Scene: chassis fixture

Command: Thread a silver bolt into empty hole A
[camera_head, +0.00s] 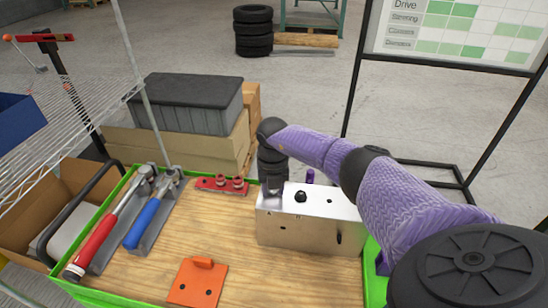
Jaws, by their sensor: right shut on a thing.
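The silver chassis block (300,233) stands at the right part of the wooden bench top. A dark round knob or bolt head (301,196) sits on its top face, and a small dark hole (329,201) shows to the right of it. My right gripper (271,189) points down at the left end of the block's top. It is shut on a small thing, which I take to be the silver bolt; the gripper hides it. My left gripper is not in view.
A red holder (222,185) with several pegs sits behind, left of the block. An orange plate (197,284) lies in front. Bare wood (225,230) lies between.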

